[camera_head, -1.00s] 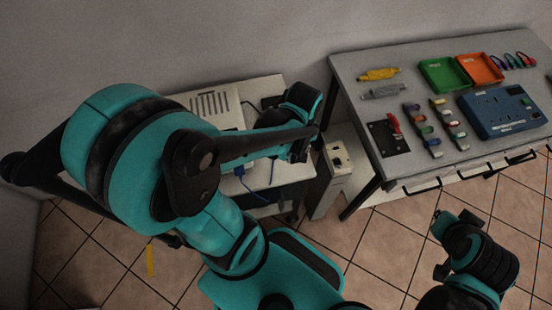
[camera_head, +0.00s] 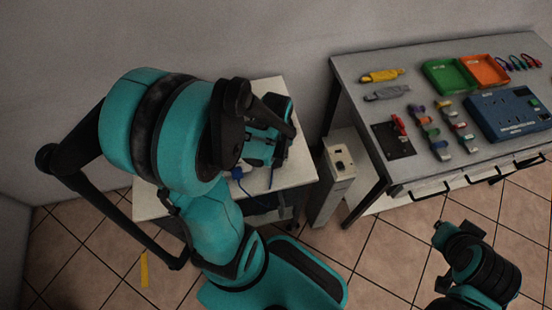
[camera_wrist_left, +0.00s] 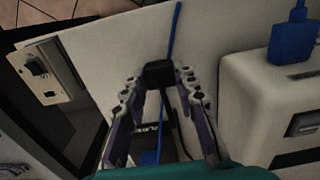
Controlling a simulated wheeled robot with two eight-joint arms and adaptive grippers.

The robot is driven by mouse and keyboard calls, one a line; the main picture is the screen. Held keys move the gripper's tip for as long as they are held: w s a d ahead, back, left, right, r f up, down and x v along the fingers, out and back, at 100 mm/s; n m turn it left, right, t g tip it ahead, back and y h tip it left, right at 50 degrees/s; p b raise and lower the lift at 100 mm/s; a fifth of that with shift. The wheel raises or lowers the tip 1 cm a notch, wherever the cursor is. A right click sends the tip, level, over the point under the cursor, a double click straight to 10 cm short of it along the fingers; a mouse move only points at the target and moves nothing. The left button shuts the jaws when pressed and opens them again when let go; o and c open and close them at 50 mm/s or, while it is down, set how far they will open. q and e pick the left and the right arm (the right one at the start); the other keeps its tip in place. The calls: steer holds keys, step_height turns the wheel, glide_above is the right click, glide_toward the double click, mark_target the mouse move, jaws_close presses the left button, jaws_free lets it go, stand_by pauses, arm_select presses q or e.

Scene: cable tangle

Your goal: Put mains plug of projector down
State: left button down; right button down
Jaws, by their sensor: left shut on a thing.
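My left gripper (camera_wrist_left: 160,84) is shut on a black mains plug (camera_wrist_left: 158,72), held between its fingertips in the left wrist view. A black cable trails from the plug down between the fingers. The plug is over the small white table (camera_wrist_left: 105,45); I cannot tell whether it touches the top. The white projector (camera_wrist_left: 262,105) is at the right of that view. My right gripper (camera_head: 440,250) is open and empty at lower right.
A white socket pillar (camera_head: 335,178) stands right of the small table. A blue connector (camera_wrist_left: 292,42) is on the projector and a blue cable (camera_wrist_left: 173,45) crosses the table. The grey workbench (camera_head: 350,85) holds trays, connectors and a blue socket box (camera_head: 508,112).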

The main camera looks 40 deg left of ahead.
arm_select(q)
steer(key=shift+f, duration=0.15)
steer(key=c, duration=1.2)
jaws_free()
step_height(320, 180, up, 12)
steer(key=p, duration=0.6)
steer(key=w+d+r+m+t, duration=0.1)
steer(key=d+r+m+t, duration=0.1)
steer(key=d+r+m, duration=0.1)
steer(key=w+d+r+m+t, duration=0.1)
steer(key=d+r+m+t, duration=0.1)
steer(key=d+r+m, duration=0.1)
steer(key=w+d+r+m+t, duration=0.1)
steer(key=d+r+m+t, duration=0.2)
steer(key=m, duration=0.1)
steer(key=shift+d+r, duration=0.2)
steer(key=shift+d, duration=0.2)
